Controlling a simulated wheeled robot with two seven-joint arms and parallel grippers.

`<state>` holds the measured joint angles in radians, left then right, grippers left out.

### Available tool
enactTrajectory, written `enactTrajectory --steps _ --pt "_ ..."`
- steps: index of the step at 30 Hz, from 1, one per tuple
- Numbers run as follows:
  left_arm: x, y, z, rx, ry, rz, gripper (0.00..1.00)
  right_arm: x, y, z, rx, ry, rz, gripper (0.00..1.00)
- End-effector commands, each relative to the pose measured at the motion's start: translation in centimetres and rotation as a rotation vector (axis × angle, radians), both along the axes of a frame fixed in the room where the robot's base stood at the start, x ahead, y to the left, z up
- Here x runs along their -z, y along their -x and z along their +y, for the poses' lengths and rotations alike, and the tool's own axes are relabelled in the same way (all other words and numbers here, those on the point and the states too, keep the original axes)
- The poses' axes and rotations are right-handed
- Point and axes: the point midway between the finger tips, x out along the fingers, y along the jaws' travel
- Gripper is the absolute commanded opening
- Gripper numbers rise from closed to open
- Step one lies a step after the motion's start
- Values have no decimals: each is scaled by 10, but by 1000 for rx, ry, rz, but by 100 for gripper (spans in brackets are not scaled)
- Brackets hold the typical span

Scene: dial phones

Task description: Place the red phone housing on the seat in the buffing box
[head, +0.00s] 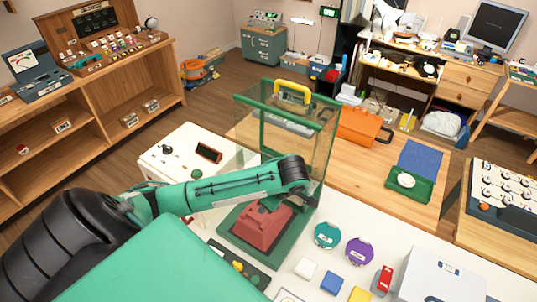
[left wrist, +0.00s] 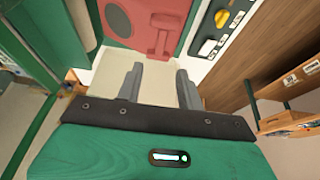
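The red phone housing (head: 262,226) sits on the green base (head: 284,250) of the buffing box, whose clear panels in a green frame (head: 322,140) rise behind it. I cannot tell whether it is fully down on a seat. In the left wrist view the red housing (left wrist: 153,22), with a round recess, is partly cut off at the top. My left gripper (left wrist: 158,78) is open, its two dark fingers apart with nothing between them. In the head view the end of my left arm is above and right of the housing, with the fingers hard to see. My right gripper is in neither view.
A dark control strip with a yellow knob (head: 238,266) lies in front of the box. White, blue and yellow blocks (head: 331,283), round teal and purple pieces (head: 359,251) and a pale box (head: 440,276) stand to the right. An orange case (head: 362,127) is behind.

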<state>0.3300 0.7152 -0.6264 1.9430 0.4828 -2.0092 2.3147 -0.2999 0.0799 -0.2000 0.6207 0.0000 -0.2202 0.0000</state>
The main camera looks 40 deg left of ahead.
Motion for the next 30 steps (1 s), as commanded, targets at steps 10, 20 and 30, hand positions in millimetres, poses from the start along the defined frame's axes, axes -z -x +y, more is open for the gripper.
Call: enactTrajectory --steps 10,20,30 --pt "-10 1 -3 -3 -2 5 38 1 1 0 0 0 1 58" --pt "-10 1 -3 -3 -2 5 38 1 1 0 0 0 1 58" --pt "-10 1 -3 -3 -2 5 38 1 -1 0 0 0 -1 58"
